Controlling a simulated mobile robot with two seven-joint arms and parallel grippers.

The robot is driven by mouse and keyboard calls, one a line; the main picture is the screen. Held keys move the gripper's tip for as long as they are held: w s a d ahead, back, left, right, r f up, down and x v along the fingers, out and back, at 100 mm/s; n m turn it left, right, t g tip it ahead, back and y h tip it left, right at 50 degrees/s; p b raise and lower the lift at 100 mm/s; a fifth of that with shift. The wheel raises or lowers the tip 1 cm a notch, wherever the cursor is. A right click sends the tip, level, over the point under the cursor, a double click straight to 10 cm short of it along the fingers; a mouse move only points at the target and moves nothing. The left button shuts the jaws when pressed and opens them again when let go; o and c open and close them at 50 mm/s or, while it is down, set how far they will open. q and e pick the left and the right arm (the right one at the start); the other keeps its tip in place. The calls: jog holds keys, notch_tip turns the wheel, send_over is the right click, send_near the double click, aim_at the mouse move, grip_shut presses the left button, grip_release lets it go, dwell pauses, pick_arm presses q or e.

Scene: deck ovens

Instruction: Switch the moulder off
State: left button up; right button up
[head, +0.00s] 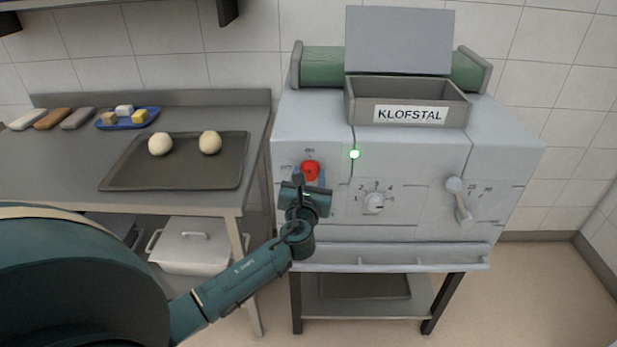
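The moulder (415,160) is a pale grey machine on a dark-legged stand, labelled KLOFSTAL. A green light (354,154) glows on the front near the top. My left gripper (300,183) is directly in front of the panel, just below and overlapping the red control. Whether it touches the control, and how its fingers stand, I cannot tell. My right gripper is not in view.
A numbered dial (374,201) and a lever (460,203) are on the panel to the right. On the left, a steel table (60,165) holds a dark tray (175,180) with two dough balls and a blue tray (103,124) with small blocks. A lidded white container (190,247) stands below.

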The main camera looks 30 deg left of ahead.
pick_arm(q)
jog(key=c, duration=0.6)
